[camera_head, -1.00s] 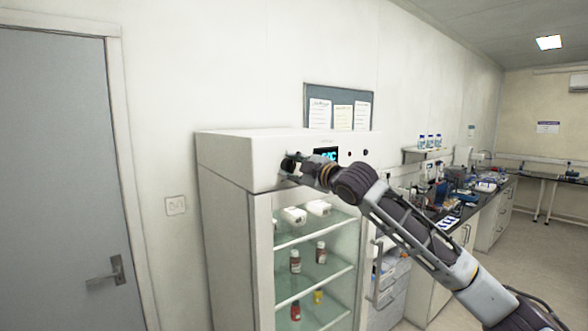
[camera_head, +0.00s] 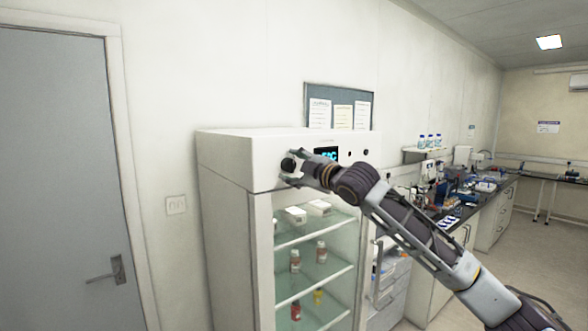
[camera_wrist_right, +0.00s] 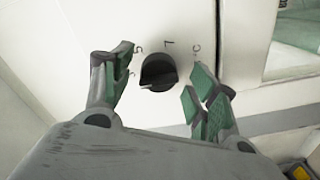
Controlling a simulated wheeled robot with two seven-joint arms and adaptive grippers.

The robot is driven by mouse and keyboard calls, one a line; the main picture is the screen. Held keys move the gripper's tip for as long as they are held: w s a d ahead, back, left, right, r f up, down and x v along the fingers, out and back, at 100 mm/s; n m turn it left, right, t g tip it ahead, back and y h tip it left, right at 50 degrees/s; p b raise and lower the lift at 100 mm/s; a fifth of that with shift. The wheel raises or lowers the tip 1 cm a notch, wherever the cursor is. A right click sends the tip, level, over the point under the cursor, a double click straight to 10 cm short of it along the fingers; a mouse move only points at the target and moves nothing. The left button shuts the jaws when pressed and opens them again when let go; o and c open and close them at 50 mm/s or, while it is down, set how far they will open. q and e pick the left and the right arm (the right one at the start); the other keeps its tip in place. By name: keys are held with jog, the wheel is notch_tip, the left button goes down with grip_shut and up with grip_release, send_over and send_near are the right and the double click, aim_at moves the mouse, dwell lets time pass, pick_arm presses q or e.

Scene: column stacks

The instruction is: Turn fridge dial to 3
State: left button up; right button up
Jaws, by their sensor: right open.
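The fridge dial (camera_head: 289,164) is a round black knob on the white fridge's top front panel. In the right wrist view the dial (camera_wrist_right: 158,73) has a small white mark at its lower left. The printed 5 and 7 show above it, and a 3 is partly covered by the left finger. My right gripper (camera_head: 295,167) is open at the dial. In the wrist view its green-padded fingers (camera_wrist_right: 160,66) stand on either side of the dial, apart from it. My left gripper is not in view.
The fridge (camera_head: 225,160) has a lit blue display (camera_head: 326,154) right of the dial; its digits are blurred. Bottles and white boxes stand behind its glass door. A lab bench (camera_head: 470,215) with equipment is at right. A grey door (camera_head: 55,180) is at left.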

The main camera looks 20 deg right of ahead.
jog(key=v, duration=1.1)
jog(key=shift+s, duration=0.3)
jog(key=shift+d, duration=0.1)
dwell(0.7)
